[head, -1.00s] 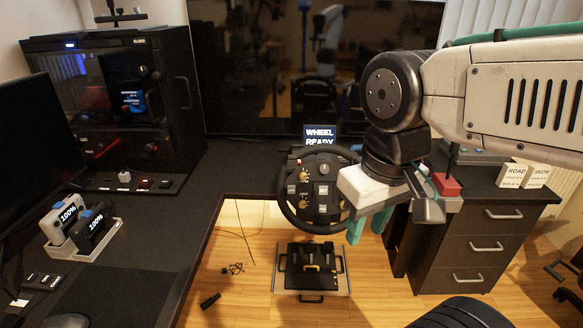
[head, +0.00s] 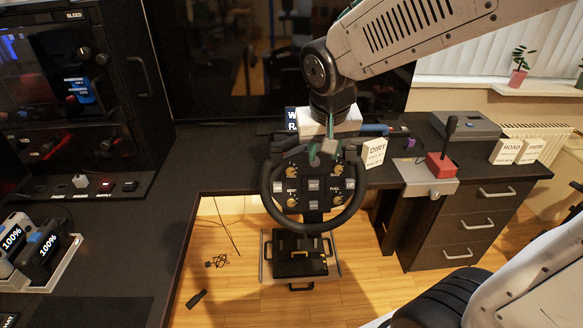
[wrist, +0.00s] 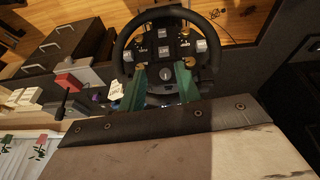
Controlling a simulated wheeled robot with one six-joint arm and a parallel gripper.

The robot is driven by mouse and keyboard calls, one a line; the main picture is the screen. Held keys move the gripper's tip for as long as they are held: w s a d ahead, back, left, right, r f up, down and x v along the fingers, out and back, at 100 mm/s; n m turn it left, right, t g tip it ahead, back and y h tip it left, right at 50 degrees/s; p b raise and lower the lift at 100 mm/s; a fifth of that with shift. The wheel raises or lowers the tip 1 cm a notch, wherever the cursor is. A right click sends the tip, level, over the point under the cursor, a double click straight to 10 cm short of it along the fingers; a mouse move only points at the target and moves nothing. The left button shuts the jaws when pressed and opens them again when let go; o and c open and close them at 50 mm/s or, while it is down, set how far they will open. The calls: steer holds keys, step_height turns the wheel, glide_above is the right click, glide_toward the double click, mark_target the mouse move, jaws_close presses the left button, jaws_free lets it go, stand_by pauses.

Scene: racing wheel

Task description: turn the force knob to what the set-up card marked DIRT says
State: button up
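The black racing wheel (head: 313,226) faces me at the desk edge, with several knobs and buttons on its hub; I cannot read which is the force knob. In the head view my gripper (head: 322,158) hides part of the hub's top. The white DIRT card (head: 375,153) stands right of the wheel; its small print is not legible.
A red-based shifter (head: 440,166) stands right of the DIRT card, with ROAD (head: 507,151) and another white card (head: 530,151) on the drawer unit. A screen behind the wheel is partly hidden by my arm. Pedals (head: 300,262) lie on the floor below.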

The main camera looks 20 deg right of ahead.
steer(key=m+t, duration=0.1)
glide_toward(290, 171)
steer(key=f, duration=0.1)
steer(key=x, duration=0.7)
steer(key=shift+w+d+f, duration=0.15)
steer(key=shift+w+f, duration=0.1)
steer(key=c, duration=0.7)
